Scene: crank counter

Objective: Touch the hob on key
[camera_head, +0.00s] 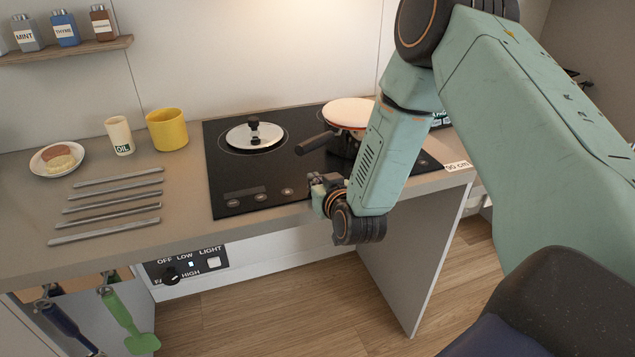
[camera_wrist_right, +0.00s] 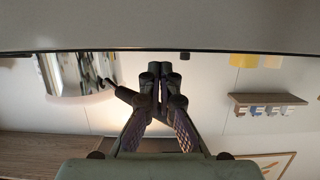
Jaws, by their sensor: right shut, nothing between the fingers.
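The black hob (camera_head: 225,165) is set into the counter, with a lit panel and several small round keys (camera_head: 261,197) along its front edge. The key marks are too small to read, so I cannot tell which is the on key. My right gripper (camera_head: 319,182) is at the hob's front edge, to the right of the visible keys. Its fingers are shut with nothing between them, as the right wrist view (camera_wrist_right: 163,72) also shows. I cannot tell whether the fingertips touch the glass. The right arm hides part of the hob's right side. My left gripper is not in view.
A steel lid (camera_head: 240,136) and a pan (camera_head: 348,112) with a dark handle are on the hob. A yellow mug (camera_head: 167,130), an oil cup (camera_head: 119,136), a plate (camera_head: 40,165) and several metal bars (camera_head: 110,210) lie left. A switch panel (camera_head: 200,262) is below the counter edge.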

